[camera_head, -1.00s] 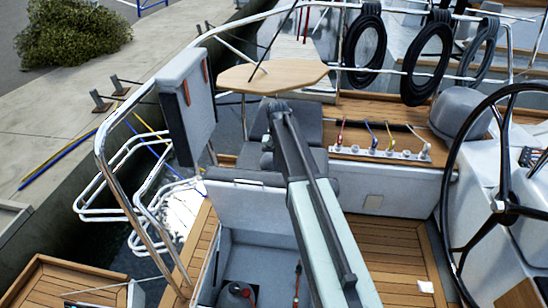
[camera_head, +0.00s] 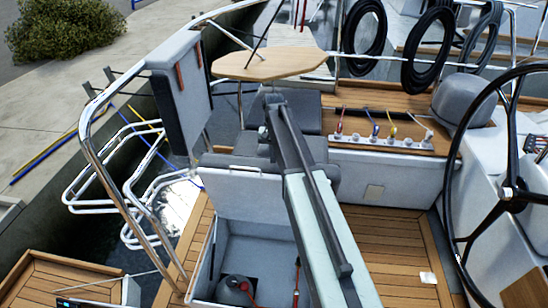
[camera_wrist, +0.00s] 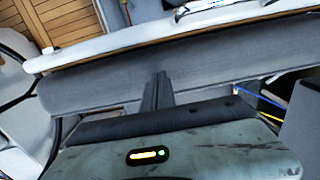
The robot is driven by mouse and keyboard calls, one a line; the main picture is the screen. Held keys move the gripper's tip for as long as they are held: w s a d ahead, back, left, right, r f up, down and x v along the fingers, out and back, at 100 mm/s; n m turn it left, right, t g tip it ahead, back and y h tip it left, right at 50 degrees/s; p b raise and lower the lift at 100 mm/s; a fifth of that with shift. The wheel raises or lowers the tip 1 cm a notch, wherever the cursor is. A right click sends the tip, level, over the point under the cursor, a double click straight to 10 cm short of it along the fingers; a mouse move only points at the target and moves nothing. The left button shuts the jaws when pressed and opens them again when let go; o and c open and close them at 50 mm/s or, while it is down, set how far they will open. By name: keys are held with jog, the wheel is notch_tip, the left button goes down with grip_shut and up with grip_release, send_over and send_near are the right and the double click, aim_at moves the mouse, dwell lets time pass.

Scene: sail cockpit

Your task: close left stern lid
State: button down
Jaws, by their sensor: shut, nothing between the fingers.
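The left stern lid, a white panel (camera_head: 243,195), stands raised at the back of an open stern locker (camera_head: 258,254). A grey cushion (camera_head: 218,160) shows along the lid's top and far side. My arm reaches over the lid, and the lid's right part is hidden behind it. My gripper (camera_wrist: 158,88) is shut and empty. In the wrist view its dark fingers point at a long grey padded surface (camera_wrist: 90,88) with a white edge (camera_wrist: 150,38) beyond; I cannot tell whether they touch. The head view largely hides the fingertips.
A steering wheel (camera_head: 508,190) stands at right, a metal rail (camera_head: 105,175) at left. A wooden table (camera_head: 270,63) is at the back.

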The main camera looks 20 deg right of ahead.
aim_at(272, 168)
jog(key=s, duration=0.1)
jog(key=s+a+f, duration=0.1)
jog(key=s+f, duration=0.1)
jog(key=shift+s+a, duration=0.25)
jog(key=shift+s, duration=0.15)
